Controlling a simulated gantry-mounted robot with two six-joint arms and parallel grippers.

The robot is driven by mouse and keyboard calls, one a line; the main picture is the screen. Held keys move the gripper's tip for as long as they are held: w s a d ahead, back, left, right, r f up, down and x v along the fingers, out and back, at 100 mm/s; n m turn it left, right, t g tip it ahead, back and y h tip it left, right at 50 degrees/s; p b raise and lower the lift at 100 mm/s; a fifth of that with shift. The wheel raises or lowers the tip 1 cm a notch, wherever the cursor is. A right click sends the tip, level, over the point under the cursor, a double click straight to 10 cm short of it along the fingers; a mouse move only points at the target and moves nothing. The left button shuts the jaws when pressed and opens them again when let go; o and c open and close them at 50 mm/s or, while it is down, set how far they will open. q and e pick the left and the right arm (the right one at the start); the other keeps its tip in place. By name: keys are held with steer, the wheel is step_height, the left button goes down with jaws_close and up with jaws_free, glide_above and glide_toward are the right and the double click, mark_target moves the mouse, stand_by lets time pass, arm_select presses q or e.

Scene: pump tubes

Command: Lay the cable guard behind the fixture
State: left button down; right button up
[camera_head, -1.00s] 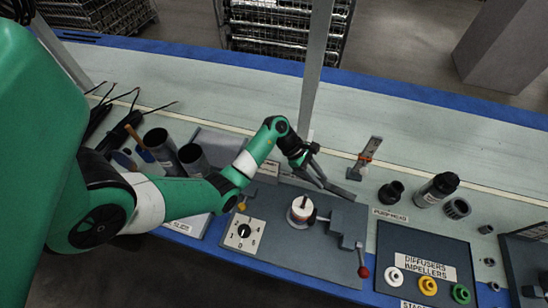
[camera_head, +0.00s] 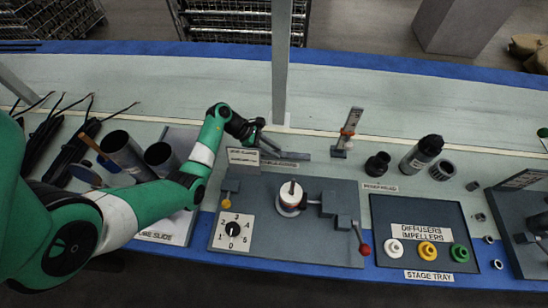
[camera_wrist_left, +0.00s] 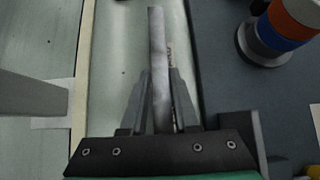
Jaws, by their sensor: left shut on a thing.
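The cable guard is a thin grey strip (camera_head: 296,157). My left gripper (camera_head: 262,143) is shut on it, just behind the back edge of the fixture (camera_head: 262,255). In the left wrist view the strip (camera_wrist_left: 158,45) stands out lengthwise from between the two fingers (camera_wrist_left: 159,115), over the pale bench beside the dark fixture plate. Whether it touches the bench is unclear. The fixture carries a numbered dial (camera_head: 233,231), a white round part (camera_head: 290,197) and a red-knobbed lever (camera_head: 364,248). My right gripper is not in view.
A grey post (camera_head: 281,70) rises behind the gripper. An upright metal bracket with an orange band (camera_head: 348,130) stands right of the strip. Dark cups (camera_head: 377,164) and a black-capped bottle (camera_head: 421,153) stand further right.

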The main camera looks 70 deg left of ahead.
arm_select(q)
steer(key=shift+f+b, duration=1.1)
steer(key=shift+f, duration=0.85)
steer(key=c, duration=0.7)
jaws_free()
steer(key=shift+o, duration=0.2)
steer(key=shift+r, duration=0.1)
steer(key=shift+r, duration=0.2)
steer(key=p+v, duration=0.3)
steer(key=v, duration=0.2)
steer(key=shift+s+a+r, duration=0.1)
steer(key=shift+s+r, duration=0.05)
steer(key=shift+r, duration=0.05)
steer(key=shift+f, duration=0.1)
